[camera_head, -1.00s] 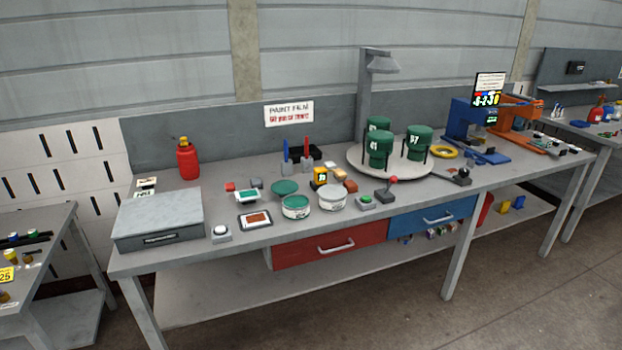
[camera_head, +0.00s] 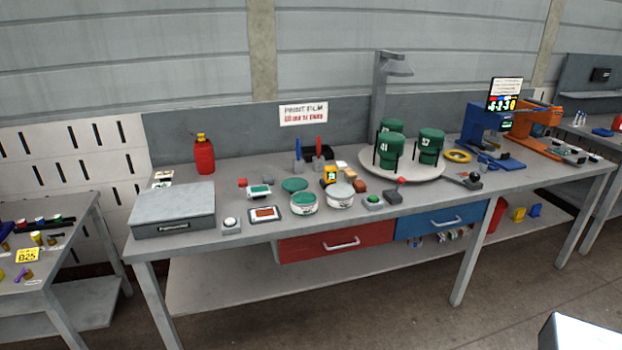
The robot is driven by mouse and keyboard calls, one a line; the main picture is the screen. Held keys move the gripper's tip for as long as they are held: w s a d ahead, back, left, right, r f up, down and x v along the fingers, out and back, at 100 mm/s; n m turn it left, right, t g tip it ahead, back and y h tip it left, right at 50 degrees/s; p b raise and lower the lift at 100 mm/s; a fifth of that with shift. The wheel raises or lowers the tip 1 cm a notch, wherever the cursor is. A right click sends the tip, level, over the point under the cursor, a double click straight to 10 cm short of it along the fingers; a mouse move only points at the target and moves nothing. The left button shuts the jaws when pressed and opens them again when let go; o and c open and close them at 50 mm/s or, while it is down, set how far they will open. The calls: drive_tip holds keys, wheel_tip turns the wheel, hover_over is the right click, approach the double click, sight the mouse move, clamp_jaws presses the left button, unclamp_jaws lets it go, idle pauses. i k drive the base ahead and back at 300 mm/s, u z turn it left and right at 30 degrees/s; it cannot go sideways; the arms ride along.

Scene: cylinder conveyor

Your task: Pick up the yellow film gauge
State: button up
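A small yellow device with a dark face, which looks like the yellow film gauge (camera_head: 329,174), stands near the middle of the long grey workbench (camera_head: 232,262). It is behind a round white-lidded tin (camera_head: 340,195) and to the right of a green disc (camera_head: 295,184). Its lower part is partly hidden by things close around it, and its markings are too small to read. My gripper is not in view.
A turntable (camera_head: 437,175) with green canisters stands right of the gauge. Blue and red upright tools (camera_head: 298,156) stand behind it. A green-topped tin (camera_head: 304,204) and a green button box (camera_head: 373,202) are nearer the front edge. Floor in front is clear.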

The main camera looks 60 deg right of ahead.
sight(329, 172)
drive_tip(key=u, duration=0.75)
drive_tip(key=k, duration=1.7)
drive_tip(key=z, duration=1.1)
drive_tip(key=i, duration=0.6)
drive_tip(key=u, duration=0.15)
